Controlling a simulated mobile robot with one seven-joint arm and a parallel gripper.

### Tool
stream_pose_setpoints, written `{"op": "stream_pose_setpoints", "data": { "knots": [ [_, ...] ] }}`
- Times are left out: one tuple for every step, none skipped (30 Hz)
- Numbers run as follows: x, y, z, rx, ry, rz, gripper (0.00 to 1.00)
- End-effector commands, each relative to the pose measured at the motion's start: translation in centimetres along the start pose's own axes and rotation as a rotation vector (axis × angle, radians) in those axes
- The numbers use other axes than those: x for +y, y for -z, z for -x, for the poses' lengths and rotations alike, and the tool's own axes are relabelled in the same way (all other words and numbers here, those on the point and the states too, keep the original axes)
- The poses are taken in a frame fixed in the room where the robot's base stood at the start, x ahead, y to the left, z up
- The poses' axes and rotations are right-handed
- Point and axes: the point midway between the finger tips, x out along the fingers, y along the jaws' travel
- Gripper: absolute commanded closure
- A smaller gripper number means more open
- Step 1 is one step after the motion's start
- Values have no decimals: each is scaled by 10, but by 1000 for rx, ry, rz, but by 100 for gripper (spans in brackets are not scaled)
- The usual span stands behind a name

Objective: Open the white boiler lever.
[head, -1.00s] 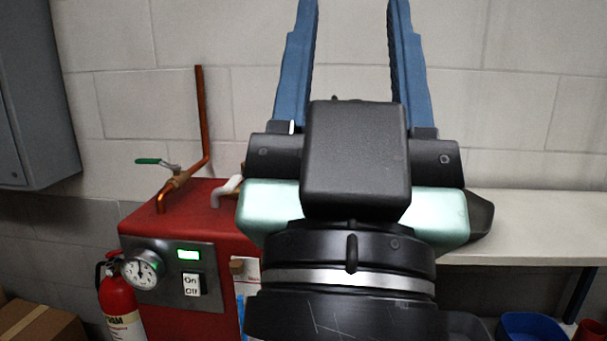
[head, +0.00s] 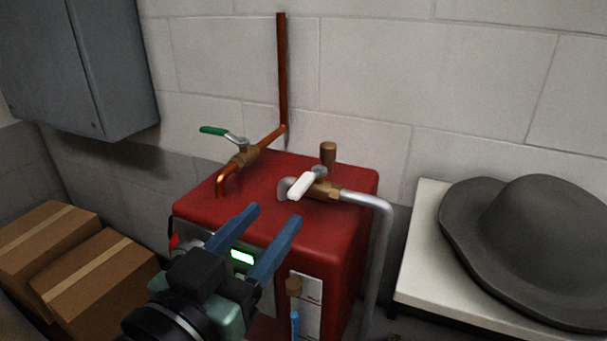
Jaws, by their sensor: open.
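The white boiler lever (head: 302,185) sits on a brass valve (head: 326,190) on top of the red boiler (head: 352,237). A grey metal pipe (head: 372,203) runs from this valve to the right and down. My gripper (head: 277,213) is open and empty. Its two blue fingers point up and to the right, in front of the boiler, with their tips below the white lever in the picture. They look apart from the lever. The gripper covers much of the boiler's front panel and gauge. A green lever (head: 213,130) is on another valve on the copper pipe.
A dark grey hat (head: 540,240) lies on a light shelf (head: 423,262) at the right. Cardboard boxes (head: 100,275) lie at the lower left. A grey wall cabinet (head: 85,65) hangs at the upper left. A copper pipe (head: 282,75) rises along the wall.

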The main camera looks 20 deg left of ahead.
Motion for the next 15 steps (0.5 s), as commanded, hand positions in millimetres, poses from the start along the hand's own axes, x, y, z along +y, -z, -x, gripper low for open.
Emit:
{"op": "stream_pose_setpoints", "data": {
  "knots": [
    [1,4,-12,-2,-5,3,48],
    [1,4,-19,-2,-4,2,48],
    [1,4,-28,-2,-4,2,48],
    [1,5,-34,-2,-4,3,48],
    [1,5,-41,-2,-4,2,48],
    [2,4,-49,-3,-4,1,48],
    [1,5,-55,-1,-2,1,48],
    [1,5,-60,-2,-2,0,48],
    [1,4,-68,-1,-2,1,48],
    [1,4,-72,-2,-3,1,48],
    [1,4,-76,-1,-1,0,48],
    [0,4,-82,-1,-1,0,48],
    [0,4,-85,0,-1,0,48],
    [0,3,-88,0,0,0,48],
    [0,2,-91,-1,0,1,48]
  ]
}}
